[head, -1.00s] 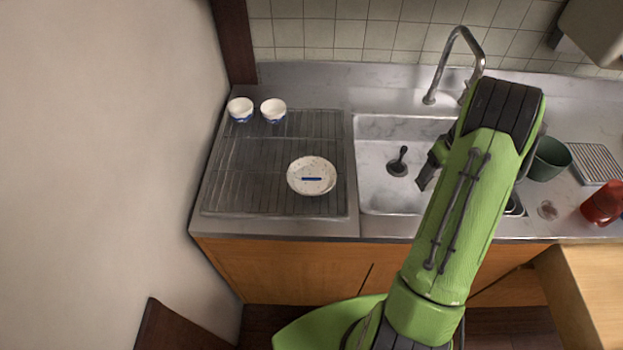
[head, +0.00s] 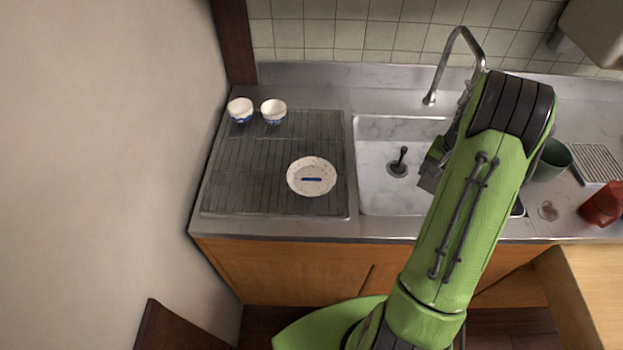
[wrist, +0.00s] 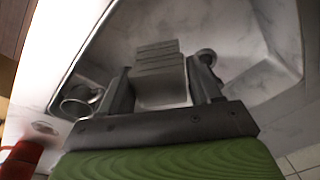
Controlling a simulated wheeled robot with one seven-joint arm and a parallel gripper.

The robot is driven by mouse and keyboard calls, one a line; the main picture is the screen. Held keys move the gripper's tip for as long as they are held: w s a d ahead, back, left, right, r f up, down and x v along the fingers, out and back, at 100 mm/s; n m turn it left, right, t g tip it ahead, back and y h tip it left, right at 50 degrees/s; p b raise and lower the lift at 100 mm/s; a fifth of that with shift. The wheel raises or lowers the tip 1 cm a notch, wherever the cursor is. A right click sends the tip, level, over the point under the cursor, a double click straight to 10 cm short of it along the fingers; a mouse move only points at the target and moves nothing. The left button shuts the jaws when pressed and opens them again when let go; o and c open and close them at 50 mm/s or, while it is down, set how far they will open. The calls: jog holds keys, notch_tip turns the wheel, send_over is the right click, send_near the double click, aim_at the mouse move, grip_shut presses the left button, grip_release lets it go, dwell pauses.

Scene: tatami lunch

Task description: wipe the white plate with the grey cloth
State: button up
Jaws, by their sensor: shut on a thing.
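The white plate (head: 311,166) lies face up on the dark drying rack left of the sink. It has a speckled rim and a short blue streak across its middle. My gripper (wrist: 162,72) is shut on a pale grey, ridged, block-like thing (wrist: 160,93), which looks like the folded grey cloth. It hangs over the sink, to the right of the plate and apart from it. In the head view my arm hides most of the gripper and what it holds.
Two white and blue bowls (head: 240,108) (head: 274,109) stand at the back of the rack (head: 250,165). The sink (head: 385,195) has a tall faucet (head: 443,65) behind it. A green pot (head: 553,160) and a red object (head: 602,204) stand at the right. A wall borders the left.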

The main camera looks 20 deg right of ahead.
jog(key=shift+m, duration=0.4)
jog(key=n, duration=0.6)
jog(key=shift+w+y, duration=0.25)
jog(key=shift+y, duration=0.15)
jog(key=n, duration=0.5)
jog(key=shift+w+f, duration=0.1)
jog(key=n, duration=0.2)
jog(key=shift+w+n+g+y, duration=0.1)
jog(key=shift+n+g+y, duration=0.2)
jog(key=shift+n, duration=0.1)
